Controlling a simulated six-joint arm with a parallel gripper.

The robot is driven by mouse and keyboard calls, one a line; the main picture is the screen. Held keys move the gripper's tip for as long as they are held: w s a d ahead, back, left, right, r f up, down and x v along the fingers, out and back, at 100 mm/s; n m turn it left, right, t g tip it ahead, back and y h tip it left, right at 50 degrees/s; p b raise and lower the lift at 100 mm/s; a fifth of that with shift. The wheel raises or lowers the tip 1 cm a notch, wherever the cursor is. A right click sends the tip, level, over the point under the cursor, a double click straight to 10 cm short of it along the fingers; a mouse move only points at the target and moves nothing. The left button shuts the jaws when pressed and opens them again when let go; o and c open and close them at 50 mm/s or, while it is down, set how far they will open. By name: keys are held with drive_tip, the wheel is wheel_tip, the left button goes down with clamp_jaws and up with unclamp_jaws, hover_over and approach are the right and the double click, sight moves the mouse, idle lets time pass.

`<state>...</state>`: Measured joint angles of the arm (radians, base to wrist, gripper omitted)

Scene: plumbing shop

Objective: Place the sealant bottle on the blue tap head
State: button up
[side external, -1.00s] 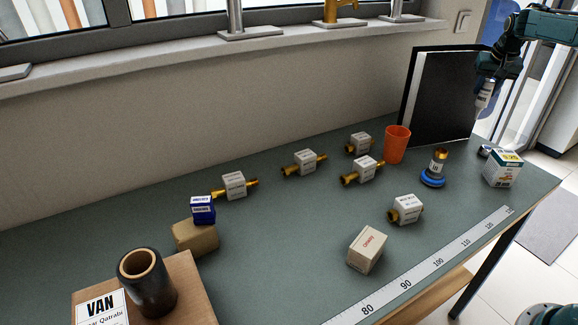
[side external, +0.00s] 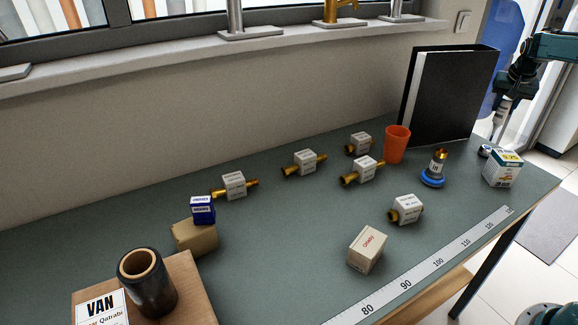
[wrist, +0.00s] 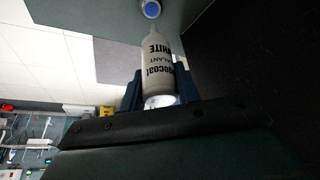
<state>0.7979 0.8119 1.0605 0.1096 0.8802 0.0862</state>
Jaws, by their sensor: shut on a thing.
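My gripper (side external: 507,100) is shut on the white sealant bottle (wrist: 158,75), and its fingers (wrist: 160,92) sit either side of the bottle's body. In the side view the bottle (side external: 499,120) hangs beside the black binder, near the table's right end. In the wrist view a small round piece with a blue face (wrist: 150,9), apparently the blue tap head, lies just beyond the bottle's narrow end. It seems to be the small grey-and-blue piece (side external: 485,151) behind the white box. I cannot tell whether bottle and piece touch.
A brass-topped fitting with a blue base ring (side external: 433,170), an orange cup (side external: 397,144) and a white box (side external: 502,168) stand nearby. The black binder (side external: 450,95) rises close to my gripper. Several brass valves and cartons lie further left. The table's right edge is close.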

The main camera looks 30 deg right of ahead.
sight(499, 118)
drive_tip(key=shift+f, duration=2.15)
drive_tip(key=shift+f, duration=0.1)
drive_tip(key=o, duration=1)
drive_tip(key=v, duration=1.2)
drive_tip(key=shift+a, duration=0.15)
